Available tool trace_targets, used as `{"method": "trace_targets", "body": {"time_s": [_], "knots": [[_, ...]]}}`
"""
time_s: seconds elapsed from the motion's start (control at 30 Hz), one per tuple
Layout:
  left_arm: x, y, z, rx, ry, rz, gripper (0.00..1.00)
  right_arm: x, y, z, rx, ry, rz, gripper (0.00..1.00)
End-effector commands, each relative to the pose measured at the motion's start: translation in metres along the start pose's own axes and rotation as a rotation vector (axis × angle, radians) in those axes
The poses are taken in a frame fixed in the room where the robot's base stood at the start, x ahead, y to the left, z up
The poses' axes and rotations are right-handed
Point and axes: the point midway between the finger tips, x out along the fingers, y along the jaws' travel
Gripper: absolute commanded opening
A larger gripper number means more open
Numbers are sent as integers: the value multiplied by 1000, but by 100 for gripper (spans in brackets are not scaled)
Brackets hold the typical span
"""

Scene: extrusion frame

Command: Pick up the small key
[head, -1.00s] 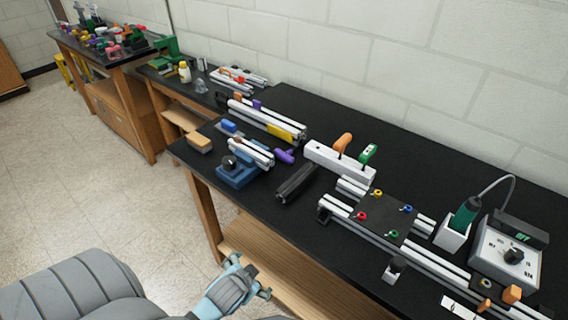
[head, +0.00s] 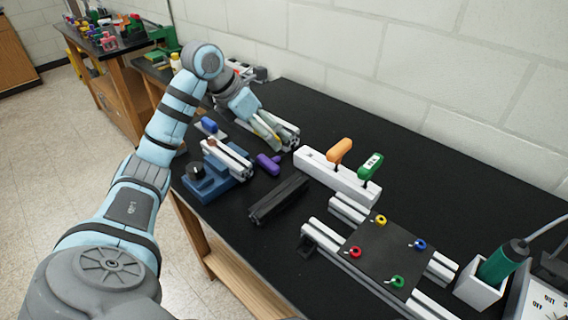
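Two T-handled keys stand upright in a long white block in the head view, one with an orange handle (head: 340,150) and one with a green, labelled handle (head: 370,166). The green handle looks slightly smaller, but I cannot tell surely which is the small key. The white block (head: 318,175) lies on the black bench. My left gripper (head: 268,131) points down over the rails at the back left, left of both keys and apart from them. Its fingers overlap a yellow piece there, so their opening is unclear. My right gripper is out of view.
A purple-handled tool (head: 268,164), a blue fixture (head: 207,182) and a dark bar (head: 279,199) lie left of the white block. A dark plate (head: 385,253) with several coloured rings sits on rails at the front. Bench behind the block is clear.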

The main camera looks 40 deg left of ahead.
Motion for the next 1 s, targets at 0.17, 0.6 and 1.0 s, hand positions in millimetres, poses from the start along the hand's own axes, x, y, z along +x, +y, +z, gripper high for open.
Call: {"method": "trace_targets", "body": {"time_s": [0.17, 0.6, 1.0], "knots": [[-10, 35, -34, -69, 144, 108, 94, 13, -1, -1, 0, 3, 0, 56], [77, 39, -43, -65, 144, 104, 94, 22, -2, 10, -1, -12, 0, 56], [119, 40, -46, -64, 143, 106, 94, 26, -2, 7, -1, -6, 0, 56]]}}
